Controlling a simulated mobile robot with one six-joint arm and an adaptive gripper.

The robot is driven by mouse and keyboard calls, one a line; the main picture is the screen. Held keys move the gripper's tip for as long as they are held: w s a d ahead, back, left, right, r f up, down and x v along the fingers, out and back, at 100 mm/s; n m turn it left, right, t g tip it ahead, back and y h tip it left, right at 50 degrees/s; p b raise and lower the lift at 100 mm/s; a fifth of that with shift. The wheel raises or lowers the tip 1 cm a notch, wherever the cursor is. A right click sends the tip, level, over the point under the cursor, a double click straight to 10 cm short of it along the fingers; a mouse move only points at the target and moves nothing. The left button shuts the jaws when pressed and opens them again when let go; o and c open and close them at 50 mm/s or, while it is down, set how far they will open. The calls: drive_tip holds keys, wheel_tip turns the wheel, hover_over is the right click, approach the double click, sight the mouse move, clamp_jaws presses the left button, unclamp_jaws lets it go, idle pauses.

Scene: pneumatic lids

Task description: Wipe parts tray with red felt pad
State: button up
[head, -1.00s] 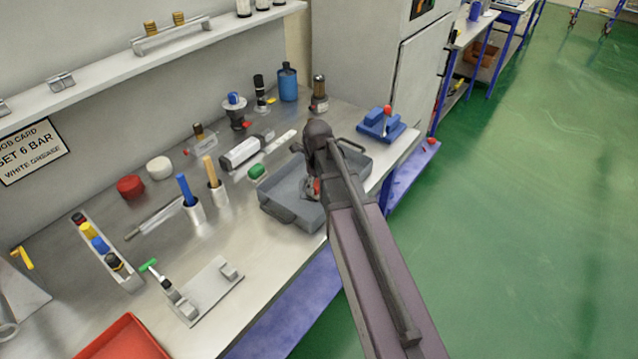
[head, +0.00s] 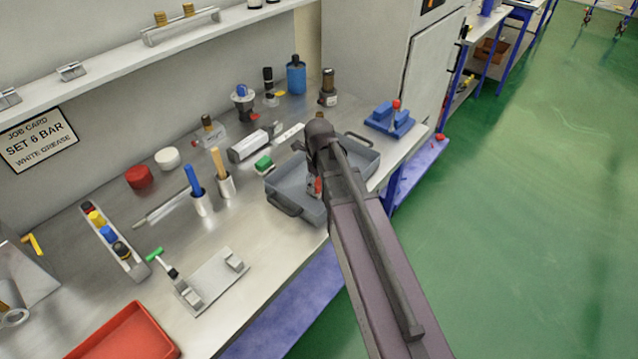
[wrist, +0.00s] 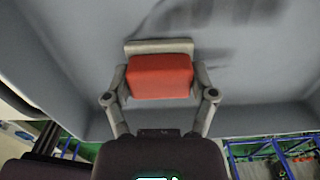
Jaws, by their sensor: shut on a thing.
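The red felt pad (wrist: 160,78) sits between the fingers of my gripper (wrist: 158,60), which is shut on it. In the head view a small bit of red (head: 318,186) shows at my gripper (head: 314,187), mostly behind my arm. The parts tray (head: 290,205) is a shallow grey tray with handles, on the bench near its right front. My gripper is down inside the tray. In the wrist view the tray's grey floor (wrist: 60,70) fills the background. I cannot tell whether the pad touches the floor.
Holders with a blue (head: 194,180) and a tan handle (head: 218,163) stand further left. A blue fixture (head: 389,121) is at the right.

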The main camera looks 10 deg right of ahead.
drive_tip(key=shift+w+d, duration=0.1)
drive_tip(key=shift+w+d+r, duration=0.1)
drive_tip(key=shift+w+d, duration=0.85)
drive_tip(key=shift+d, duration=0.3)
drive_tip(key=shift+w+d, duration=0.5)
drive_tip(key=shift+d, duration=0.2)
drive_tip(key=shift+w+d, duration=0.45)
drive_tip(key=shift+d, duration=0.2)
drive_tip(key=shift+w+d, duration=1.1)
drive_tip(key=shift+d, duration=0.25)
drive_tip(key=shift+r+p, duration=3)
drive_tip(key=shift+p, duration=0.1)
